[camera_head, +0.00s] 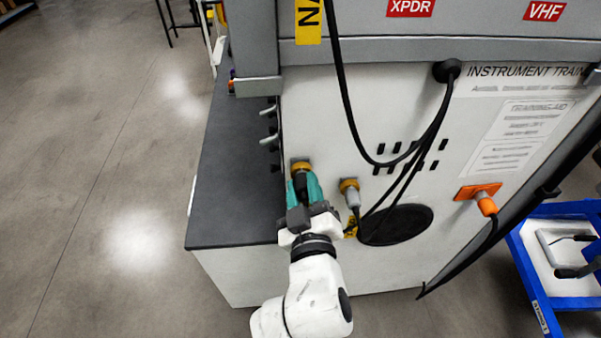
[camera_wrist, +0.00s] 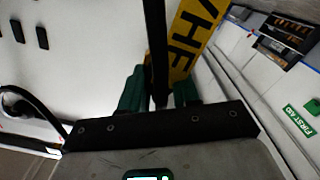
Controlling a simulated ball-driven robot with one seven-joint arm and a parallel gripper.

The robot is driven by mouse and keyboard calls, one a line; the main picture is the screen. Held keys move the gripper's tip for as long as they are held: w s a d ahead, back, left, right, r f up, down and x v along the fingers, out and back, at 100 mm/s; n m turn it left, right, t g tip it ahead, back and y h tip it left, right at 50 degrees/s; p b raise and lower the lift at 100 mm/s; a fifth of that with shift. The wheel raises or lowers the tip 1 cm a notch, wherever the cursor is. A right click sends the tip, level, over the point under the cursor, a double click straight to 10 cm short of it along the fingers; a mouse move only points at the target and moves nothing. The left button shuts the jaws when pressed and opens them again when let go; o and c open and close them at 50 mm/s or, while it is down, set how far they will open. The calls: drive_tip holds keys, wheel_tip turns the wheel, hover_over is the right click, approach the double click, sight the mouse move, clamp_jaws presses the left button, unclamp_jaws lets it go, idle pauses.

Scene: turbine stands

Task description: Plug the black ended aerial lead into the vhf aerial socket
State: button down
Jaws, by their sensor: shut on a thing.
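My gripper (camera_head: 302,186) has green fingers and is shut on the black end of a lead (camera_head: 302,180), at the left side of the white panel. The black end is in line with a brass-coloured socket (camera_head: 300,166) just beyond the fingertips. Whether it sits in the socket or only in front of it, I cannot tell. In the wrist view the green fingers (camera_wrist: 160,95) close around a dark lead (camera_wrist: 156,40). The plug tip is hidden there.
A grey-ended lead (camera_head: 352,196) is at a second brass socket to the right. An orange plug (camera_head: 486,204) is farther right. Black cables (camera_head: 400,175) hang across the panel. A dark bench top (camera_head: 235,170) lies left, and a blue trolley (camera_head: 530,260) stands lower right.

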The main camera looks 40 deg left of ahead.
sight(304, 193)
drive_tip(key=shift+s+d, duration=0.3)
drive_tip(key=shift+p+v, duration=0.55)
drive_tip(key=shift+v, duration=0.8)
